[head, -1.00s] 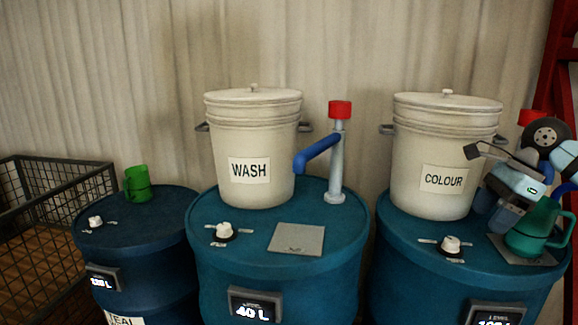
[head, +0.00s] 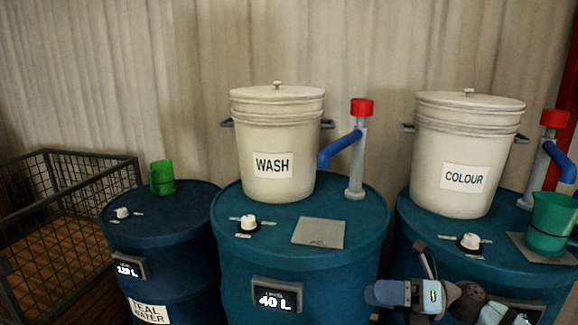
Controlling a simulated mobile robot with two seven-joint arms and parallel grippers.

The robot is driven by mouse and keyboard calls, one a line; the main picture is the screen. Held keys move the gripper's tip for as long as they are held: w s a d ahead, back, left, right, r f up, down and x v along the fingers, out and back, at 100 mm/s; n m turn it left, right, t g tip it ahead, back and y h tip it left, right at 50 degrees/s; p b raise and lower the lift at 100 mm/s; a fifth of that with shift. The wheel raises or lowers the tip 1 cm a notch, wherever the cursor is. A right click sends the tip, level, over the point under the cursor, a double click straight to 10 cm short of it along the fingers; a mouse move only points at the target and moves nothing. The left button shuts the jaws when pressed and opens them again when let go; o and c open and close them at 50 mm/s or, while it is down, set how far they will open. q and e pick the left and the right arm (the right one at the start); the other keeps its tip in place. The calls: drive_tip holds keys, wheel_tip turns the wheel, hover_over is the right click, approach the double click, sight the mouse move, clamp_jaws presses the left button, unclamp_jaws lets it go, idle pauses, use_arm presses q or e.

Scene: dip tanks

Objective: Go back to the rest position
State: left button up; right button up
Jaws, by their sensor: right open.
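My right gripper (head: 412,274) is low in the head view, in front of the right drum (head: 408,222) and below its top. It is open, with nothing seen between its fingers. The teal jug (head: 551,222) stands upright at the right edge, on a grey pad (head: 518,240) on that drum, apart from the gripper. My left gripper is not in view.
White lidded buckets marked WASH (head: 262,140) and COLOUR (head: 450,150) stand on the drums, beside pumps with red caps (head: 361,107) and blue spouts. A green mug (head: 162,180) stands on the left drum (head: 165,228). A wire crate (head: 70,215) is at far left.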

drive_tip(key=s+d+f+n+t+h, duration=0.1)
drive_tip(key=s+f+n+t+h, duration=0.2)
drive_tip(key=s+f+n+h, duration=0.55)
drive_tip(key=s+f+n+t+h, duration=0.25)
drive_tip(key=s+f+n, duration=0.25)
drive_tip(key=f+n, duration=0.75)
drive_tip(key=s+d+f+n+t+h, duration=0.1)
drive_tip(key=s+f+n+t+h, duration=0.25)
drive_tip(key=s+f+n, duration=0.5)
use_arm(q)
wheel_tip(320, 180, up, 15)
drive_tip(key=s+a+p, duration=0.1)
drive_tip(key=p, duration=1.8)
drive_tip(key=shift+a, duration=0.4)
use_arm(e)
wheel_tip(320, 180, up, 14)
drive_tip(key=d+n+h, duration=0.1)
drive_tip(key=n, duration=0.2)
drive_tip(key=shift+w, duration=0.2)
